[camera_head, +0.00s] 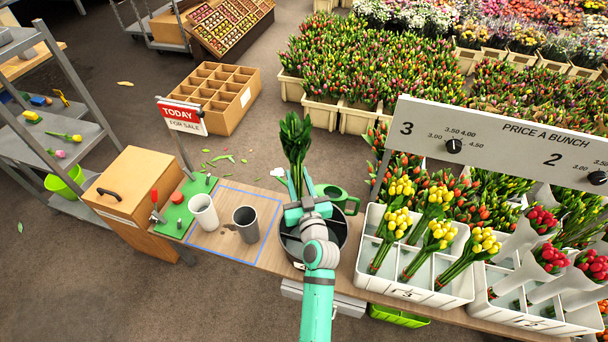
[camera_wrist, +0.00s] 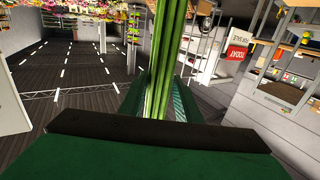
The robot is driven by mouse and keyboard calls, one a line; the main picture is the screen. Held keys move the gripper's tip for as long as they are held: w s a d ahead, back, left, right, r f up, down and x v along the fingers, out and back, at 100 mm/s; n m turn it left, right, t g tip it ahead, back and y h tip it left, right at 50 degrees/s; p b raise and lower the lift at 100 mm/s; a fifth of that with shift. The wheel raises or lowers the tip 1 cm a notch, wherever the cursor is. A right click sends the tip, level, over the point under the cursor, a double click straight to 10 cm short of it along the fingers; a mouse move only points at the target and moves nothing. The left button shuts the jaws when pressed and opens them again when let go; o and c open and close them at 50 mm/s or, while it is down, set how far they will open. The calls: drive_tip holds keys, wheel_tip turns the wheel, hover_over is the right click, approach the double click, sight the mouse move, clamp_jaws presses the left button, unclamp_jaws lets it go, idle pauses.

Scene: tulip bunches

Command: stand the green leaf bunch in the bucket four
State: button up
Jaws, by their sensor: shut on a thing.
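The green leaf bunch (camera_head: 295,141) stands upright, leaves up, in my gripper (camera_head: 300,203). My gripper is shut on its stems, which also show between the fingers in the wrist view (camera_wrist: 161,70). The bunch is above or just behind a round black tub (camera_head: 290,246); its lower stem ends are hidden by my gripper. A white bucket (camera_head: 203,214) and a dark grey bucket (camera_head: 245,225) stand to the left on the bench, both apart from the bunch. I see no number four on any bucket, so I cannot tell which is bucket four.
A green watering can (camera_head: 336,195) stands close right of my gripper. A white crate (camera_head: 413,291) with yellow tulips is further right under a price board (camera_head: 500,140). A sale sign (camera_head: 182,117) rises at the left. Blue lines mark the bench around the dark bucket.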

sight(299, 191)
drive_tip(key=shift+s, duration=0.35)
drive_tip(key=shift+s+d, duration=0.2)
drive_tip(key=shift+d, duration=0.05)
drive_tip(key=shift+d+f, duration=0.25)
drive_tip(key=shift+f, duration=0.15)
drive_tip(key=shift+a+f, duration=0.15)
drive_tip(key=shift+f, duration=0.9)
drive_tip(key=shift+a+f, duration=0.15)
drive_tip(key=shift+f, duration=9.45)
drive_tip(key=o, duration=1.9)
drive_tip(key=shift+d, duration=0.1)
